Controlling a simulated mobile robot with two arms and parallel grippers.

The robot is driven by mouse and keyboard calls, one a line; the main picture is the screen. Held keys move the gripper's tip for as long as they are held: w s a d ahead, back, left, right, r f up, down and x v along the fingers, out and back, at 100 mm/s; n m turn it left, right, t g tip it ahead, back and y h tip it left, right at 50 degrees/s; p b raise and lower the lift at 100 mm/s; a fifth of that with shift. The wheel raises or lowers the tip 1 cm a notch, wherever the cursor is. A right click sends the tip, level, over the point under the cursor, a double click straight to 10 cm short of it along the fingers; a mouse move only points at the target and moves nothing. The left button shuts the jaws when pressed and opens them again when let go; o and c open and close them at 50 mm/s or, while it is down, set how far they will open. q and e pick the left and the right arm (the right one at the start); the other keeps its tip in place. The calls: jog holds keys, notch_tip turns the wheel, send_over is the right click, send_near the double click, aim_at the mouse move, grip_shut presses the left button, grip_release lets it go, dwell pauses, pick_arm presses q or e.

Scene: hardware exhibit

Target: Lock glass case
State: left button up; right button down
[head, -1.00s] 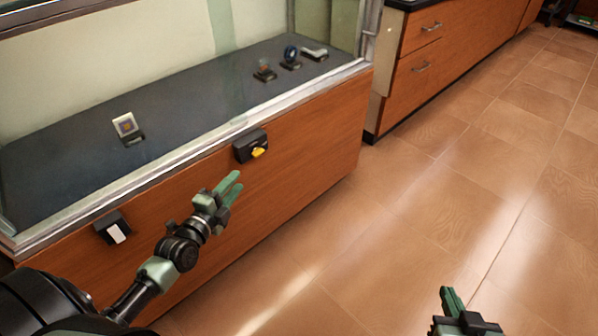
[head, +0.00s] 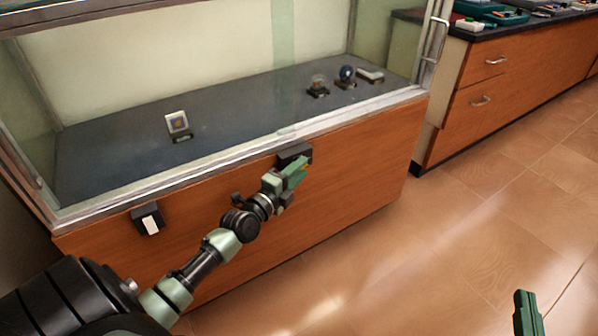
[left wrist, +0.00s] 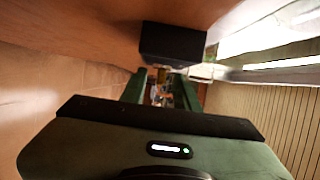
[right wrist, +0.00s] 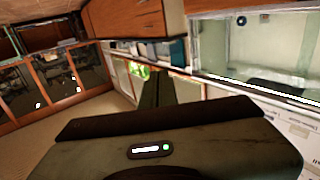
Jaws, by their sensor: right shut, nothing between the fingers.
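The glass case (head: 352,109) has a wood front panel (head: 350,185) and a metal-edged glass top. A black lock box (head: 295,152) is fixed high on the panel; it also shows in the left wrist view (left wrist: 172,44).
A second black box with a white tab (head: 150,222) is on the panel's left. Small exhibits (head: 346,77) stand inside the case. A wooden drawer cabinet (head: 485,80) stands at the right. The tiled floor (head: 440,230) in front is clear.

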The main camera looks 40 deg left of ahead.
pick_arm(q)
jog(key=shift+c, duration=0.3)
grip_shut()
